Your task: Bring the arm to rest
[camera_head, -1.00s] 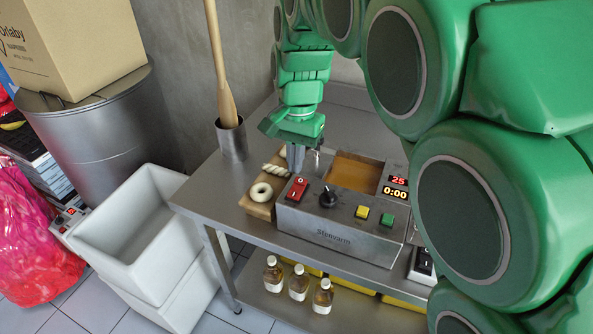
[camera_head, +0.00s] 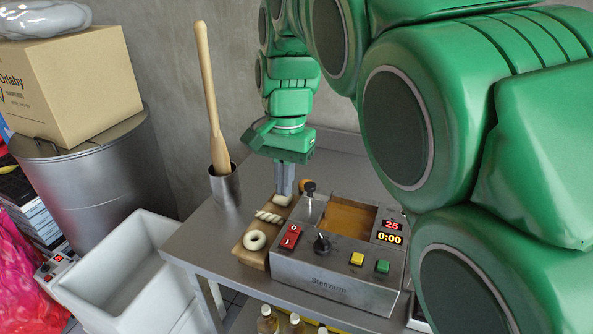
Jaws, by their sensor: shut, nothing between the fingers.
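My green arm reaches in from the right and top. My gripper (camera_head: 284,190) hangs downward with its grey fingers together and nothing between them. It is over the back of the steel table, just behind the wooden board (camera_head: 252,258). A ring of dough (camera_head: 255,240), a twisted piece (camera_head: 270,216) and a small pale piece (camera_head: 282,200) lie on the board. Whether the fingertips touch the small piece I cannot tell. The steel fryer (camera_head: 330,279) stands to the right, with a red switch, black knobs, yellow and green buttons and displays reading 25 and 0:00.
A steel pot (camera_head: 225,186) holding a wooden paddle (camera_head: 208,90) stands left of my gripper. White bins (camera_head: 105,285), a metal drum (camera_head: 100,175) and a cardboard box (camera_head: 70,85) are at the left. The table (camera_head: 195,240) is bare at its left end. Bottles stand below.

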